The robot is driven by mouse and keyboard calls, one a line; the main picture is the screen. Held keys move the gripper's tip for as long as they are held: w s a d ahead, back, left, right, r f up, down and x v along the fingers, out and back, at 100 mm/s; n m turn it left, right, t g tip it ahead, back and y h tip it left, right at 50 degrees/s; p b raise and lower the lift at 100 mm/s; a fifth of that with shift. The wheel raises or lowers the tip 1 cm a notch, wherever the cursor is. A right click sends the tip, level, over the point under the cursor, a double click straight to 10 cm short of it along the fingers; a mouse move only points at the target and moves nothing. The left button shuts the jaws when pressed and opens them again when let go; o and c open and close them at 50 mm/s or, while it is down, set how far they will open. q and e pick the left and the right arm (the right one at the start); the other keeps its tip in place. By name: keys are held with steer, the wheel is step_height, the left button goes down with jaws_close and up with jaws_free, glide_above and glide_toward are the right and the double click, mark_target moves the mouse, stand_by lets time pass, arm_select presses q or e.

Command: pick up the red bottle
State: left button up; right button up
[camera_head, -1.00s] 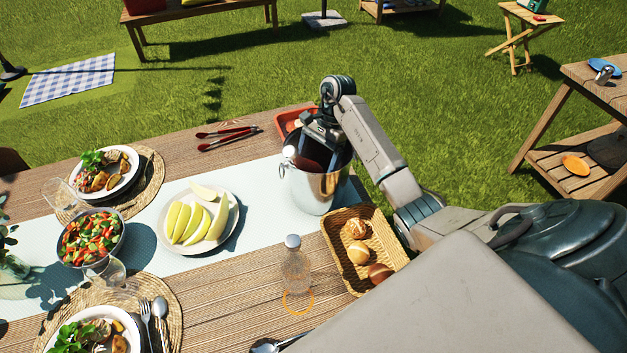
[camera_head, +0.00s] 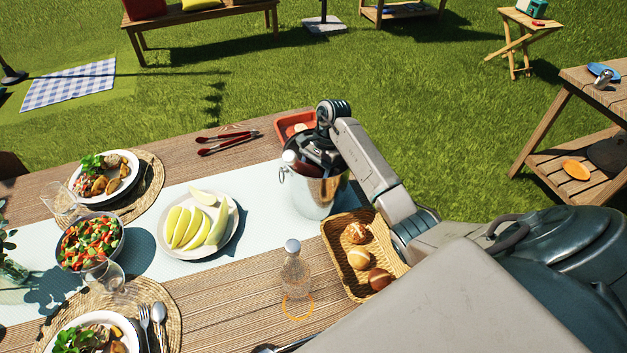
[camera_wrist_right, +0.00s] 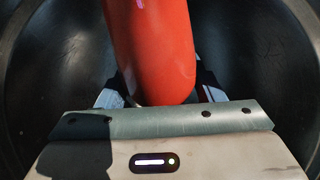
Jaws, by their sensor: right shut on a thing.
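The red bottle (camera_wrist_right: 152,45) fills the upper middle of the right wrist view, between the two fingers of my right gripper (camera_wrist_right: 158,92). In the head view my right gripper (camera_head: 308,163) reaches down into the mouth of a shiny metal bucket (camera_head: 318,198) on the table. It is shut on the bottle. A pale cap with a dark red part (camera_head: 290,158) shows at the bucket's left rim, and the rest of the bottle is hidden by the bucket and gripper. My left gripper is not in view.
A bread basket (camera_head: 335,262) stands right in front of the bucket, with a clear bottle (camera_head: 295,270) to its left. A plate of melon slices (camera_head: 235,228) lies left of the bucket. A red tray (camera_head: 283,128) and red tongs (camera_head: 228,142) lie behind.

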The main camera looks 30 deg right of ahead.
steer(key=shift+w, duration=0.1)
steer(key=shift+c, duration=1.2)
steer(key=shift+r, duration=0.1)
